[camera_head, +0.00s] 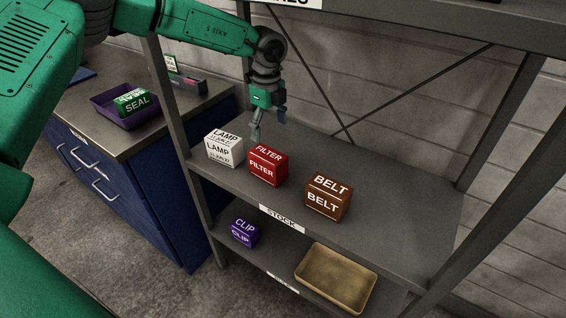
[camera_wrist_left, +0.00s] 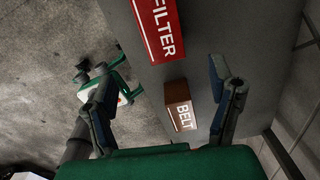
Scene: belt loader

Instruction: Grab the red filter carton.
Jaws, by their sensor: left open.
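The red filter carton (camera_head: 267,166) stands on the shelf marked STOCK, between the white lamp carton (camera_head: 224,149) and the brown belt carton (camera_head: 327,197). My left gripper (camera_head: 267,132) is above and behind the red carton in the head view, open and empty, with its fingers pointing down. In the left wrist view the open left gripper (camera_wrist_left: 165,95) shows two spread fingers. The red carton (camera_wrist_left: 158,30) lies at the top of that view, beyond the fingertips and partly cut off, and the brown carton (camera_wrist_left: 180,105) lies between the fingers. My right gripper is not in view.
The lower shelf holds a purple clip carton (camera_head: 244,232) and a tan tray (camera_head: 336,276). A grey shelf post (camera_head: 184,120) stands at the left. A blue cabinet (camera_head: 140,185) carries a purple bin (camera_head: 108,111) with a green seal carton (camera_head: 134,103). The shelf is free right of the brown carton.

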